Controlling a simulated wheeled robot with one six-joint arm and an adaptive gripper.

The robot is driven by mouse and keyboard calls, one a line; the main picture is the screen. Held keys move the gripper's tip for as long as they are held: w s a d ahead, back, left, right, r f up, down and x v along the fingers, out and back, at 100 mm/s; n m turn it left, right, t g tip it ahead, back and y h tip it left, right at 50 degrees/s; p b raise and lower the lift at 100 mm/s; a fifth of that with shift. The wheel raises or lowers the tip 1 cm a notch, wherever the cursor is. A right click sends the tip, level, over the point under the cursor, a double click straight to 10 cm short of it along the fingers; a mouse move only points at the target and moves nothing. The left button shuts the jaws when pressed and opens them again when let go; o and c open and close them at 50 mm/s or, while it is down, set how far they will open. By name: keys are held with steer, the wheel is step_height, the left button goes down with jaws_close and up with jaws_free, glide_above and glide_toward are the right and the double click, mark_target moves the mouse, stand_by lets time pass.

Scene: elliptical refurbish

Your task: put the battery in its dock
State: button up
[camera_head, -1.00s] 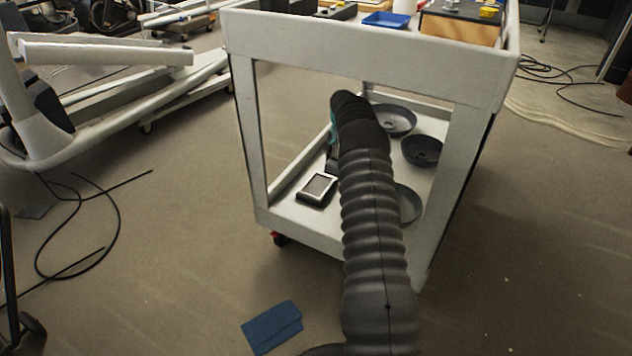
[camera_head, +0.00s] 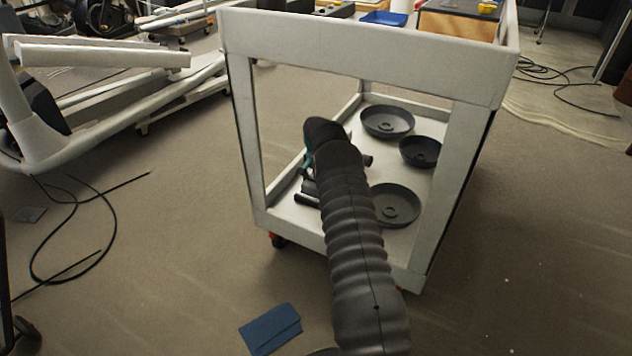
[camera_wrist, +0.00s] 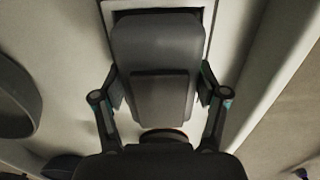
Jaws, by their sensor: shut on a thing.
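The battery, a dark grey block (camera_wrist: 155,48), is held between the fingers of my gripper (camera_wrist: 160,92) in the wrist view. My gripper is shut on its sides. The dock's pale frame (camera_wrist: 211,16) shows behind the battery's far end, at the top of the wrist view. The battery covers most of the dock, and I cannot tell whether they touch. In the head view my gripper (camera_head: 308,188) is low over the cart's lower shelf, partly behind my arm. The battery and dock cannot be made out there.
The white cart (camera_head: 350,48) has posts and a top rail around the opening my arm reaches through. Grey round dishes (camera_head: 388,121), (camera_head: 420,151), (camera_head: 393,206) stand on the shelf to the right. A blue cloth (camera_head: 270,329) lies on the floor.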

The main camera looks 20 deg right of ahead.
steer(key=o, duration=1.3)
step_height(320, 180, up, 12)
steer(key=shift+r+p, duration=0.15)
steer(key=shift+p, duration=0.55)
